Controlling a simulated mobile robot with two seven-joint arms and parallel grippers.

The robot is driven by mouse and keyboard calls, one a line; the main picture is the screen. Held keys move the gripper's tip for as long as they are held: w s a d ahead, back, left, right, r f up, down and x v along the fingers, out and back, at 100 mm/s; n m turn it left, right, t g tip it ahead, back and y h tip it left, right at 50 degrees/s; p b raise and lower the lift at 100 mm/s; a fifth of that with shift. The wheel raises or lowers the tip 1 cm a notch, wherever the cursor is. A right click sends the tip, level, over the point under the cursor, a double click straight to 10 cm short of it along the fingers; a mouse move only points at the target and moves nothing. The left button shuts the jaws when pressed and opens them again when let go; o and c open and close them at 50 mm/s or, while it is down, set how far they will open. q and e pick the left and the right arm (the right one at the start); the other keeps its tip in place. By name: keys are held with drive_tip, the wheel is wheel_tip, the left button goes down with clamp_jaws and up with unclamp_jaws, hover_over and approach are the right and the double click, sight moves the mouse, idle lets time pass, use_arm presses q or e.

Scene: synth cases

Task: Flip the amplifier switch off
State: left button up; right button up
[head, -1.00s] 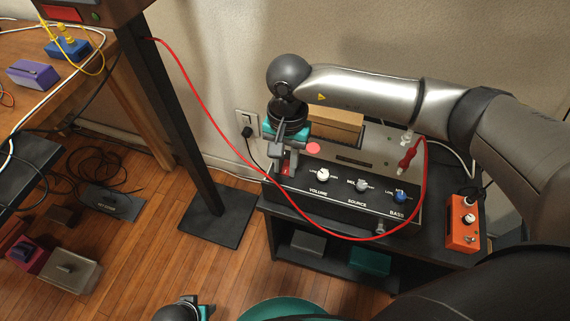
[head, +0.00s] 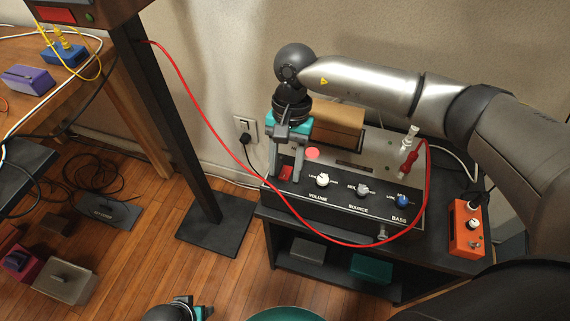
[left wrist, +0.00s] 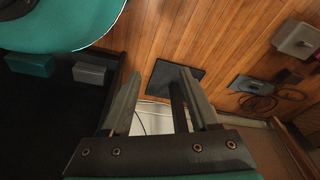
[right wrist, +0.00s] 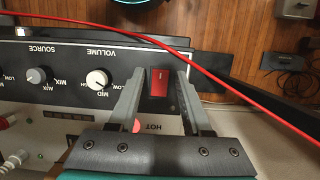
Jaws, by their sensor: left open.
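The amplifier (head: 340,206) stands on a low black stand, with a black front strip of labelled knobs and a pale top panel. Its red rocker switch (head: 286,172) sits at the left end and also shows in the right wrist view (right wrist: 159,83). My right gripper (head: 285,177) is open, pointing down with its fingers either side of the switch; nothing is gripped. Whether the fingers touch the panel I cannot tell. My left gripper (left wrist: 160,97) is open and empty, above the floor; only part of it shows at the bottom of the head view.
A red cable (head: 225,133) hangs across the amplifier's front and runs past my right gripper. A wooden block (head: 335,125) lies behind my right gripper. An orange pedal box (head: 467,235) stands at the right. A black post (head: 170,120) rises at the left.

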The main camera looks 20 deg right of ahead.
drive_tip(key=shift+o, duration=0.4)
drive_tip(key=shift+r, duration=0.1)
drive_tip(key=shift+w+r, duration=0.1)
drive_tip(key=shift+r, duration=0.1)
use_arm(q)
drive_tip(key=s+a+f+p, duration=0.3)
drive_tip(key=s+f+p, duration=0.1)
drive_tip(key=f, duration=0.2)
drive_tip(key=shift+a+f, duration=0.2)
drive_tip(key=shift+f, duration=0.1)
use_arm(e)
drive_tip(key=v, duration=1.4)
drive_tip(key=shift+r, duration=0.3)
drive_tip(key=shift+d, duration=0.15)
